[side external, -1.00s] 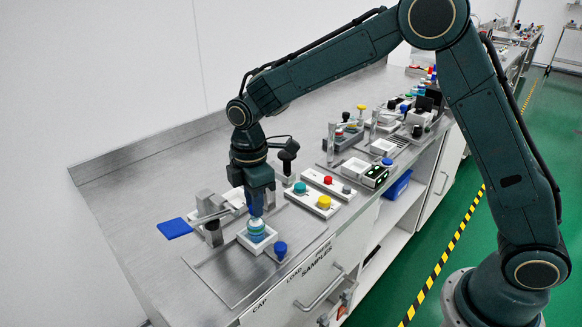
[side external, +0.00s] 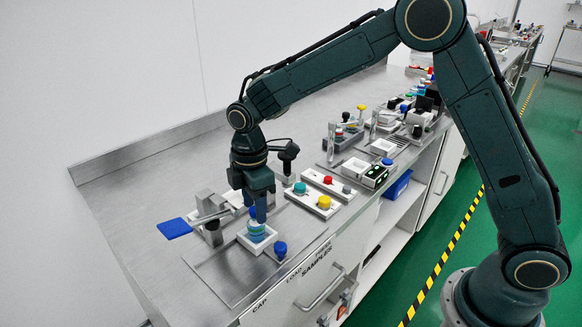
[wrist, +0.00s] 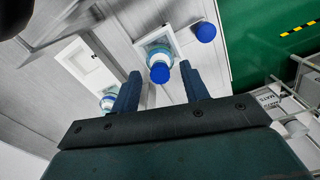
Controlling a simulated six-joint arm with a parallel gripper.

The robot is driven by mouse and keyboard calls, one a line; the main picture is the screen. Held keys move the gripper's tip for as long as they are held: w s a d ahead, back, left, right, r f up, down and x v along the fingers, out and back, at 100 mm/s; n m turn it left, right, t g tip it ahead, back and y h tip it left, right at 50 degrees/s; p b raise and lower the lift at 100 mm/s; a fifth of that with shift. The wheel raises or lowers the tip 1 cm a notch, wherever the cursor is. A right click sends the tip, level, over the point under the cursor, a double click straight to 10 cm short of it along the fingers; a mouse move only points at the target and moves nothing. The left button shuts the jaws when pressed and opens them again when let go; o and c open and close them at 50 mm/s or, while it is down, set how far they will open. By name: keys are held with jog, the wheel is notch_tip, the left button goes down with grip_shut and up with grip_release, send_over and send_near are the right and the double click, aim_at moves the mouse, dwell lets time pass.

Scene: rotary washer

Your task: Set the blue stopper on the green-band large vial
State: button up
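The large vial (side external: 256,237) with green and pale blue bands stands in a square white holder (side external: 273,234) on the front metal plate. In the wrist view the vial (wrist: 153,50) is partly hidden by the blue stopper (wrist: 160,72), which appears to sit on its top. The stopper also shows in the side view (side external: 253,211), partly hidden by a finger. My gripper (wrist: 160,68) is open above the vial, a finger on each side of the stopper with visible gaps.
A separate blue cap (wrist: 205,31) stands beside the holder, close to the bench edge. Another blue-topped vial (wrist: 108,100) is near my left finger. White blocks with coloured caps (side external: 312,198) stand to the right.

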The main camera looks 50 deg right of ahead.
notch_tip(320, 180, up, 14)
dwell(1.0)
jog(key=shift+f, duration=0.1)
jog(key=s+d+r+m+t, duration=0.1)
jog(key=s+d+r+m, duration=0.3)
jog(key=s, duration=0.3)
jog(key=s+d+r+m+t, duration=0.25)
jog(key=s+d+m, duration=0.2)
jog(key=s, duration=0.25)
jog(key=s+d+f+m+t, duration=0.1)
jog(key=s+d+f+m, duration=0.1)
jog(key=s, duration=0.5)
jog(key=s+d+f+m+t, duration=0.1)
jog(key=s+d+f+m, duration=0.1)
jog(key=s, duration=0.5)
jog(key=shift+d+m, duration=0.7)
jog(key=shift+m, duration=0.55)
